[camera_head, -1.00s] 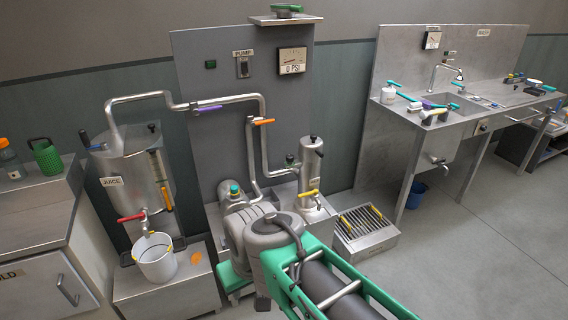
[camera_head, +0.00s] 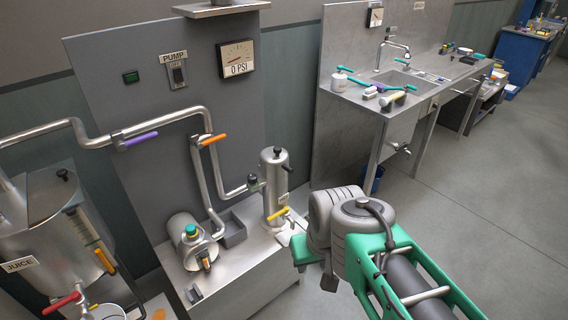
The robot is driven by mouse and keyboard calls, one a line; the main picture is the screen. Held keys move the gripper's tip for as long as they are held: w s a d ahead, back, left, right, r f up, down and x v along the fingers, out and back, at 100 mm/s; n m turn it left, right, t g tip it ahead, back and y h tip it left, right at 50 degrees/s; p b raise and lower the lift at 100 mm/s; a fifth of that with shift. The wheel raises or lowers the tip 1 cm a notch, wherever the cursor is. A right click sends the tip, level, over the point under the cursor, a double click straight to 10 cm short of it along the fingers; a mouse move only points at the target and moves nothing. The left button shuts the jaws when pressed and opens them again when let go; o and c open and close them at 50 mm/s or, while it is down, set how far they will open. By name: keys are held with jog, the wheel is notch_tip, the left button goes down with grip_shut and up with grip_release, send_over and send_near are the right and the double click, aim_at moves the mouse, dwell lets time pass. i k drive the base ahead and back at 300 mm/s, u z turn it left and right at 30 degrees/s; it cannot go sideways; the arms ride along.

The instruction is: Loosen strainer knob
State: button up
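The strainer appears to be the upright steel cylinder (camera_head: 273,190) on the pump bench, right of the pipes. A small dark knob (camera_head: 276,151) sits on its top. A yellow-handled valve (camera_head: 280,214) is low on its side. My gripper (camera_head: 315,268) is at the end of my green and grey arm, right of and lower in the picture than the strainer, apart from it. My wrist hides most of the gripper, so its opening and any contents are not clear.
The pump (camera_head: 188,245) stands left of the strainer on the steel bench (camera_head: 245,275). Pipes with purple (camera_head: 138,141) and orange (camera_head: 213,139) handles run behind. The gauge (camera_head: 237,58) reads 0 PSI. A sink counter (camera_head: 350,100) stands at right. The floor at right is open.

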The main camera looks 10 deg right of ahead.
aim_at(252, 179)
jog(key=i, duration=0.95)
jog(key=u, duration=0.3)
